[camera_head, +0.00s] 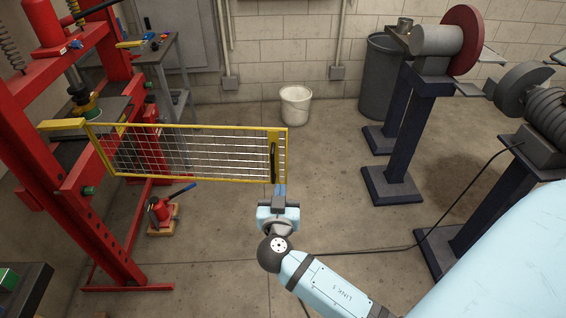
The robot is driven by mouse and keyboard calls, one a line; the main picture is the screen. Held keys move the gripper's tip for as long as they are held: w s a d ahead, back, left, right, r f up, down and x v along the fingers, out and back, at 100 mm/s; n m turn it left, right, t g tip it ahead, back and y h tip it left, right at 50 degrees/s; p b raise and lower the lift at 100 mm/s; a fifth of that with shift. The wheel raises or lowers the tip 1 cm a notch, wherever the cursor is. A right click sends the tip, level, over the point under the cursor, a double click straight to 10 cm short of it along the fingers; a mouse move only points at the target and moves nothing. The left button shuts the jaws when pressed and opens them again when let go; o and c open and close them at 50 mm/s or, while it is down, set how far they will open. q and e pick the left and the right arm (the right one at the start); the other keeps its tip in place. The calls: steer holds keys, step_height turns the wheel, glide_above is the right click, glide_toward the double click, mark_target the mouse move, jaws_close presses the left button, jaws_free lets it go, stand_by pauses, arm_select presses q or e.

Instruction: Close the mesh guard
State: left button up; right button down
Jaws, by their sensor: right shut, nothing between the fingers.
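The mesh guard (200,153) is a yellow frame with wire mesh, hinged at its left end on the red press (75,160). It stands open, swung out to the right of the press. A dark handle (274,160) sits on a yellow plate near its free right end. My right gripper (279,190) is shut and empty, with its fingertips at the lower edge of the guard's free end, just below the handle. I cannot tell whether the fingertips touch the frame. My left gripper is not in view.
A red bottle jack (160,211) stands on the floor below the guard. A white bucket (295,105) and a dark bin (383,80) stand at the back wall. Grinders on dark pedestals (399,130) stand at the right. A cable (385,250) crosses the floor. The middle floor is otherwise clear.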

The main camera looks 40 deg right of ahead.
mark_target(284, 149)
steer(key=p+x, duration=0.1)
steer(key=x, duration=0.3)
steer(key=p+x, duration=0.1)
steer(key=x, duration=0.3)
steer(key=p+x, duration=0.1)
steer(key=x, duration=0.3)
steer(key=shift+w+d+r, duration=0.25)
steer(key=shift+d, duration=0.05)
steer(key=shift+w+d, duration=0.3)
steer(key=shift+w, duration=0.1)
steer(key=shift+f, duration=0.1)
steer(key=shift+d, duration=0.1)
